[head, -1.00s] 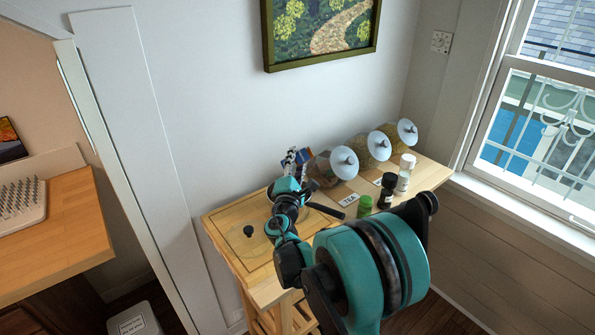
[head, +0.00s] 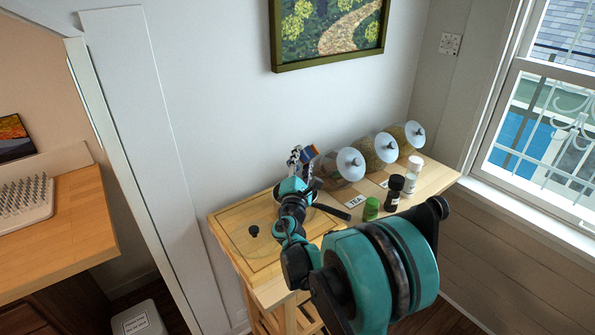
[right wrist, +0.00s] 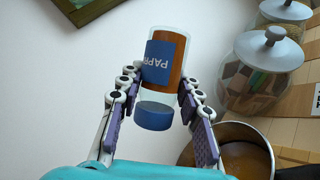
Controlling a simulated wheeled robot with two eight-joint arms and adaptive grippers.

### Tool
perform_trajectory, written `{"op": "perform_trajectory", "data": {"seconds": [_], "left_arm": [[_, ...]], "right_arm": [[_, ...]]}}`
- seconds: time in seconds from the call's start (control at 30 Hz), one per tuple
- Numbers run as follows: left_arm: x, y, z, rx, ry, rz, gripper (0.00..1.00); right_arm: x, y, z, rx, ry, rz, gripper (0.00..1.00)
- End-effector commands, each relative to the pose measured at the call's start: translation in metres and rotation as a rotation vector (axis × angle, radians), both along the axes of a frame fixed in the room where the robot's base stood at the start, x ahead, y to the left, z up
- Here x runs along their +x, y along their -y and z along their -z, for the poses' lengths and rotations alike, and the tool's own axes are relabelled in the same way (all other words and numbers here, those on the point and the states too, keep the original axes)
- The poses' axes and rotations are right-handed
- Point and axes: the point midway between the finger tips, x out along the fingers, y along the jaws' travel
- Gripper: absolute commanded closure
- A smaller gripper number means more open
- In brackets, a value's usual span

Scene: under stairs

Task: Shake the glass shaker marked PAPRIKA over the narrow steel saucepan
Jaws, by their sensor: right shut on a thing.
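The PAPRIKA shaker (right wrist: 164,72) is clear glass with orange-brown contents, a blue label reading "PAPR" and a blue cap (right wrist: 153,115). My right gripper (right wrist: 160,95) is shut on it, a finger on each side. In the right wrist view the cap points down the picture. In the head view the shaker (head: 311,152) shows small beyond my right gripper (head: 300,160). The steel saucepan (right wrist: 262,148) stands below and right of the shaker in the right wrist view, partly cut off. In the head view my arm mostly hides it; its dark handle (head: 332,212) shows. My left gripper is out of view.
Large lidded glass jars (head: 343,168) line the wall behind. A green-capped jar (head: 371,209), a dark shaker (head: 394,192) and a white-capped shaker (head: 413,174) stand right of the pan. A clear lid with a black knob (head: 253,231) lies on the wooden board at left.

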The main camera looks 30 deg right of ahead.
Motion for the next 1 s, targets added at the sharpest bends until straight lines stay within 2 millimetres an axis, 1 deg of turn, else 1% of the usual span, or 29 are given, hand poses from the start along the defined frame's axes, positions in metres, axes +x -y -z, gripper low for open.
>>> {"op": "perform_trajectory", "data": {"seconds": [0.17,0.43,0.57,0.83,0.93,1.0], "left_arm": [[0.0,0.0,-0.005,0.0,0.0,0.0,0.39],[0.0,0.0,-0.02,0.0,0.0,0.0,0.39],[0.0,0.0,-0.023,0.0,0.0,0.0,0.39],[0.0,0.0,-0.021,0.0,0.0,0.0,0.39],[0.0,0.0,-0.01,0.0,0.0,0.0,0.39],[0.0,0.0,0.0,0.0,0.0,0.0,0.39]], "right_arm": [[0.0,0.0,-0.007,0.0,0.0,0.0,1.0],[0.0,0.0,-0.027,0.0,0.0,0.0,1.0],[0.0,0.0,-0.031,0.0,0.0,0.0,1.0],[0.0,0.0,-0.029,0.0,0.0,0.0,1.0],[0.0,0.0,-0.017,0.0,0.0,0.0,1.0],[0.0,0.0,-0.006,0.0,0.0,0.0,1.0]]}}
